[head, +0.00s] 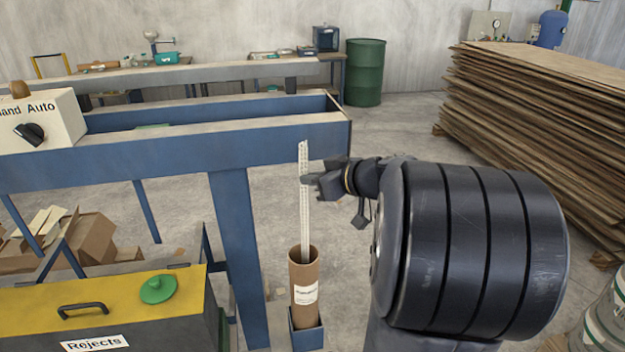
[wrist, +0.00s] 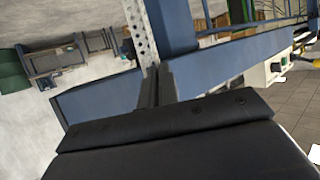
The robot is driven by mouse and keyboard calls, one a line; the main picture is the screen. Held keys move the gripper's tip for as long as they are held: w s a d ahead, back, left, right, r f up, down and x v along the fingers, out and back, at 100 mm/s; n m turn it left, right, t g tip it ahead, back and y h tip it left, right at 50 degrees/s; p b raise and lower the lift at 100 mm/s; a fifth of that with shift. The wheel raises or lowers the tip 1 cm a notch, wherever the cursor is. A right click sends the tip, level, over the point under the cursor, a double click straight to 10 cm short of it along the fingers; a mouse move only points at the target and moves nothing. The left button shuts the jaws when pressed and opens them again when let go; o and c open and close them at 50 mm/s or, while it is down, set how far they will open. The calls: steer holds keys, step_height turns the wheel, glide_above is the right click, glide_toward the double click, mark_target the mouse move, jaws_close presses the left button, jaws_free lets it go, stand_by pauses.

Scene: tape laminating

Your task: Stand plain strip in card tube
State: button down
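The plain strip (head: 305,225) is pale, narrow and dotted with small holes. It stands nearly upright in the head view, and its lower end drops out of sight at the mouth of the brown card tube (head: 304,276). How deep it reaches inside is hidden. The tube has a white label and stands upright in a blue holder (head: 307,338). My gripper (head: 311,180) is shut on the strip's upper part, well above the tube. In the wrist view the strip (wrist: 139,30) runs up from between the fingers (wrist: 157,85).
A blue bench frame (head: 180,150) stands behind and left of the tube, its leg close to the tube. A yellow-topped Rejects bin (head: 105,295) is at the lower left. Stacked brown sheets (head: 540,130) fill the right. Open floor lies behind my arm.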

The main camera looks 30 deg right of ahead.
steer(key=shift+r, duration=0.2)
steer(key=shift+r, duration=0.3)
steer(key=shift+w+a+b, duration=0.1)
steer(key=shift+w+b, duration=0.15)
steer(key=shift+b, duration=0.45)
stand_by(0.5)
steer(key=shift+f, duration=0.15)
steer(key=shift+f+b, duration=0.4)
steer(key=shift+b, duration=0.4)
steer(key=shift+r, duration=0.35)
steer(key=shift+r, duration=0.2)
